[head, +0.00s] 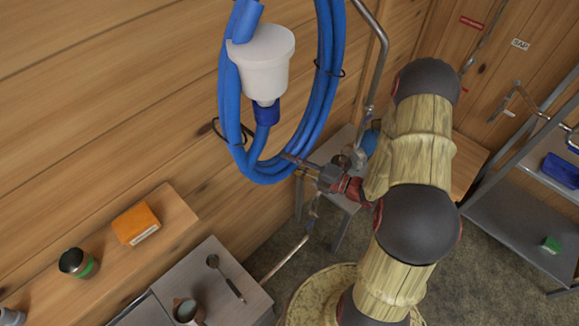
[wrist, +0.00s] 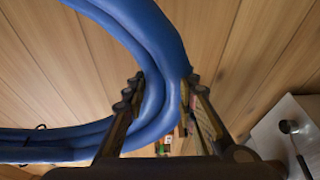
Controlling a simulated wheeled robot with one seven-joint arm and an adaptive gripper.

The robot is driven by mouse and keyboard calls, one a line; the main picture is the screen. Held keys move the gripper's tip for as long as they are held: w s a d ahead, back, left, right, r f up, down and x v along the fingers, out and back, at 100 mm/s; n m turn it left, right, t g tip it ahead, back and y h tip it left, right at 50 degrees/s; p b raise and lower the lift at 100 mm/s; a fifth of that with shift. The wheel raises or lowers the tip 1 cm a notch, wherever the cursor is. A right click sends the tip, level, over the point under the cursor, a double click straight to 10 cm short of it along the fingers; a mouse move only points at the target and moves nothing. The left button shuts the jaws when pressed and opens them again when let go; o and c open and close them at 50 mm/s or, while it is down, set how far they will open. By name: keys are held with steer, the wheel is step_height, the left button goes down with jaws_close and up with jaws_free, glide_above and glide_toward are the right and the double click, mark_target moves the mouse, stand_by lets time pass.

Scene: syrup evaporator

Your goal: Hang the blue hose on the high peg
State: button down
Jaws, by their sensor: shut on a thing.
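The blue hose (head: 329,60) hangs as a coil of several loops in front of the plank wall in the head view. Its top runs out of the frame, so what bears it there is hidden. My gripper (head: 290,164) is at the lower right of the coil, shut on the hose. In the wrist view the hose (wrist: 152,55) passes between the two fingers of my gripper (wrist: 165,82). I cannot make out the high peg in either view.
A white cup-shaped fitting (head: 264,58) hangs within the coil. A metal pipe (head: 380,60) rises right of it. Below are a wooden shelf (head: 70,262) with an orange box (head: 136,223) and a grey bench (head: 235,275) with a ladle (head: 226,278). A metal rack (head: 510,215) stands right.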

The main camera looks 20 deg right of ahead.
steer(key=shift+s+r, duration=0.15)
steer(key=shift+r, duration=5.4)
step_height(320, 180, up, 18)
steer(key=shift+s, duration=0.35)
steer(key=shift+w+a+r, duration=0.1)
steer(key=shift+w+a, duration=0.35)
steer(key=shift+w, duration=0.55)
steer(key=shift+w+a, duration=0.4)
steer(key=shift+w, duration=0.55)
steer(key=shift+w+a, duration=0.35)
steer(key=shift+w, duration=0.55)
steer(key=w+a, duration=0.2)
steer(key=w, duration=0.5)
steer(key=w+a, duration=0.3)
steer(key=w, duration=0.3)
steer(key=shift+w+a, duration=0.3)
steer(key=shift+w, duration=0.05)
